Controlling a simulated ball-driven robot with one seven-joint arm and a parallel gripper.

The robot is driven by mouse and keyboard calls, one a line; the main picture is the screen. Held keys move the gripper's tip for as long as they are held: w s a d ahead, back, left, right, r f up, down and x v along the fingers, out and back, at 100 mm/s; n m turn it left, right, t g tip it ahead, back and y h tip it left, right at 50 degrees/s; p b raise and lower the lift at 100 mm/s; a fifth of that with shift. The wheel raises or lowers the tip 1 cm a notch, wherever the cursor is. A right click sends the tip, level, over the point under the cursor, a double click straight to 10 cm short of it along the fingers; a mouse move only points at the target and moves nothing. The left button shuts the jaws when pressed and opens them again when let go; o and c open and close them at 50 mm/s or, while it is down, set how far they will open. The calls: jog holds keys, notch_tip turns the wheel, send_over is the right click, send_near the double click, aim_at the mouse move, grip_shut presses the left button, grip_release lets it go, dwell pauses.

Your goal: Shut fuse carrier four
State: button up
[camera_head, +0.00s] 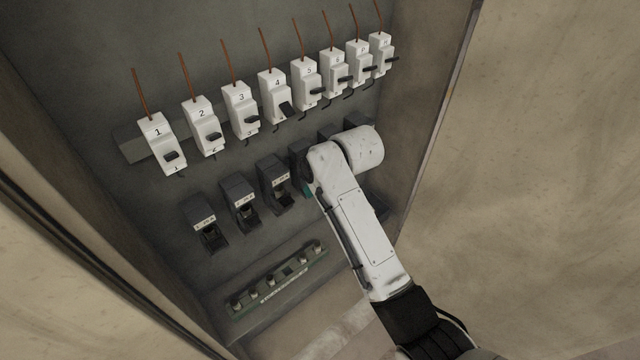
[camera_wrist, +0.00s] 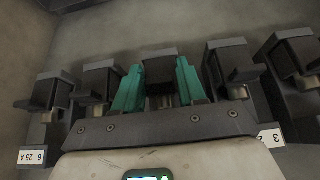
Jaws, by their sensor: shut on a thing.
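Fuse carrier four (camera_wrist: 160,68) is a dark grey block in the middle of the wrist view, between the 3 label on the right and the 6 label on the left. My gripper (camera_wrist: 159,82) has teal fingers, one on each side of this carrier, and is shut on it. In the head view a bit of teal finger (camera_head: 306,190) shows beside my arm. My arm hides most of carrier four there. Whether the carrier is fully seated or tilted out, I cannot tell.
Carriers one (camera_head: 209,222), two (camera_head: 241,200) and three (camera_head: 275,180) stand in a row to the left. Above them are white numbered breakers (camera_head: 241,108) with brown wires. A green terminal strip (camera_head: 280,276) lies below. Cabinet walls close in on both sides.

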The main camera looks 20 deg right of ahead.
jog(key=shift+w+g, duration=0.1)
jog(key=shift+g, duration=0.2)
dwell(0.4)
jog(key=o, duration=0.9)
jog(key=shift+c, duration=0.2)
jog(key=b+v, duration=0.1)
jog(key=v, duration=0.9)
jog(key=shift+r, duration=0.35)
